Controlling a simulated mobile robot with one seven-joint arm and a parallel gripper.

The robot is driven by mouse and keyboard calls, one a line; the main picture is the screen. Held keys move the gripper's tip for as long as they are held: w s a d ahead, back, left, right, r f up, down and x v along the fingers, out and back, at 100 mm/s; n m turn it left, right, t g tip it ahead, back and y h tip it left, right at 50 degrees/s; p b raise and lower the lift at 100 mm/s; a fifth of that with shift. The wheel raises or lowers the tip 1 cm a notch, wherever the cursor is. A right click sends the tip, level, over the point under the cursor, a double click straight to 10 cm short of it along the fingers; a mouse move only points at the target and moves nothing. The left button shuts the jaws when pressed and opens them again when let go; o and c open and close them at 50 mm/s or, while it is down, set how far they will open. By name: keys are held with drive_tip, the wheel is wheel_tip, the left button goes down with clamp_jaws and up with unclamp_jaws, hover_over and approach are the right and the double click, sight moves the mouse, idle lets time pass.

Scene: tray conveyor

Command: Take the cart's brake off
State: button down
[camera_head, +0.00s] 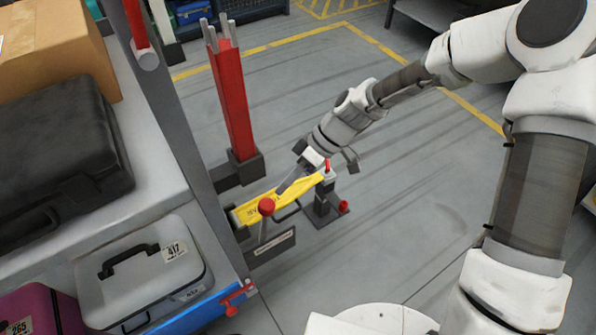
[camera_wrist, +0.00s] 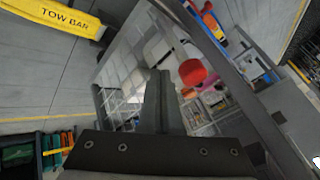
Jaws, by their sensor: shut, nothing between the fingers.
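A lever with a round red knob (camera_head: 266,206) stands upright in front of the yellow tow bar; its grey shaft runs down toward a dark label plate (camera_head: 268,246) whose words are too small to read. The red knob also shows in the wrist view (camera_wrist: 192,72), just right of the fingers. My gripper (camera_head: 281,190) is shut and empty, pointing down-left close to the knob, with a small gap that I cannot measure. In the wrist view, the shut fingers (camera_wrist: 160,90) stand in the middle. The cart (camera_head: 190,150) is at the left and carries cases.
The yellow tow bar (camera_head: 301,187) reaches from the cart to a dark post with red parts (camera_head: 325,203). A red post (camera_head: 230,98) stands behind. A red handle (camera_head: 238,296) sits on the cart's blue edge (camera_head: 190,315). The grey floor (camera_head: 410,200) to the right is clear.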

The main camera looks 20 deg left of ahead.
drive_tip(key=shift+s+a+r, duration=0.1)
drive_tip(key=shift+s+a, duration=0.1)
drive_tip(key=shift+s, duration=0.75)
drive_tip(key=shift+s+a+r, duration=0.25)
drive_tip(key=shift+s+a, duration=0.3)
drive_tip(key=shift+s, duration=0.15)
drive_tip(key=shift+s+a+r, duration=0.25)
drive_tip(key=shift+s+a, duration=0.3)
drive_tip(key=shift+s, duration=0.1)
drive_tip(key=shift+s+a+r, duration=0.25)
drive_tip(key=shift+s+a, duration=0.3)
drive_tip(key=shift+s, duration=0.15)
